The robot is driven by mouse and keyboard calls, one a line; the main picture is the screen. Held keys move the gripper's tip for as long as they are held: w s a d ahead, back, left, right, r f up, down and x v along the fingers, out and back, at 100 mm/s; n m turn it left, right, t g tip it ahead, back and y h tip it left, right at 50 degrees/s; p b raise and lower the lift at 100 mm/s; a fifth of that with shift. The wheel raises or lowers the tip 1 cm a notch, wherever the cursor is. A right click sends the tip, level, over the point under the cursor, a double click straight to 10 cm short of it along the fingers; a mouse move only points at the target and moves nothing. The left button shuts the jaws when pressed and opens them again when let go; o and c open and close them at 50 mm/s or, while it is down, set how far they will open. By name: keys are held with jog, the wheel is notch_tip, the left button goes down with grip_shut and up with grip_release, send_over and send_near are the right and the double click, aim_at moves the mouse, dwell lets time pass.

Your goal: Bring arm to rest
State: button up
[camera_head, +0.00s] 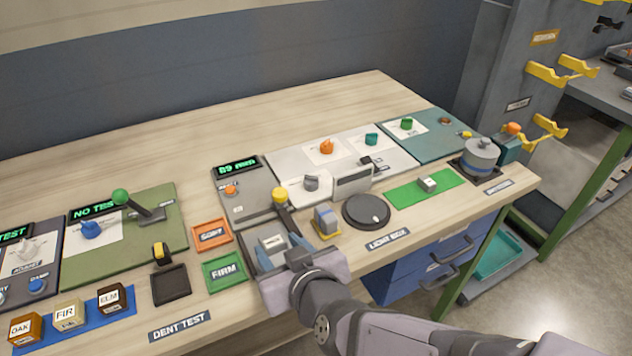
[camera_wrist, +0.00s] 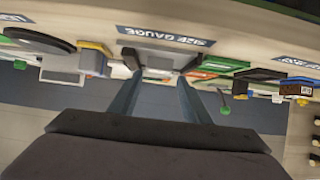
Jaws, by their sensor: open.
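In the wrist view my gripper (camera_wrist: 158,78) has two dark fingers spread wide apart. A small block with a pale label (camera_head: 271,242) shows between the fingers in the head view; the fingers do not close on it. The wrist view shows the "SIZE GAUGE" label (camera_wrist: 165,35) just beyond the fingertips. My arm reaches in from the lower right.
The green "FIRM" tray (camera_head: 224,271) and orange "SORT" tray (camera_head: 212,233) lie left of the gripper. A black round disc (camera_head: 366,210) and a small blue-grey block on a yellow base (camera_head: 326,221) are close on the right. Labelled wood blocks (camera_head: 68,315) stand at the front left.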

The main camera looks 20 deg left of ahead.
jog(key=shift+w+d+r+p, duration=0.3)
jog(key=shift+p, duration=0.15)
jog(key=shift+m+g+h, duration=0.4)
jog(key=shift+g+h, duration=0.2)
jog(key=shift+h, duration=0.2)
jog(key=d+p, duration=0.1)
jog(key=w+d+p, duration=0.1)
jog(key=d, duration=0.1)
jog(key=d+p, duration=0.1)
jog(key=shift+w+d+r+p, duration=0.1)
jog(key=shift+w+d+p, duration=0.2)
jog(key=shift+d, duration=0.1)
jog(key=s+d+f+m+g+h+b, duration=0.25)
jog(key=d+f, duration=0.25)
jog(key=d, duration=0.5)
jog(key=s+d+f+m+g+h+b, duration=0.1)
jog(key=s+d+f+m+g+h, duration=0.15)
jog(key=d+f, duration=0.5)
jog(key=s+d+f+m+g+h+b, duration=0.1)
jog(key=s+d+f+m+g+h, duration=0.15)
jog(key=d, duration=0.85)
notch_tip(320, 180, up, 16)
jog(key=p, duration=1.6)
jog(key=shift+w+d+m, duration=0.25)
jog(key=shift+d+m, duration=0.05)
jog(key=shift+m, duration=0.05)
jog(key=shift+f+y, duration=0.1)
jog(key=shift+y, duration=0.15)
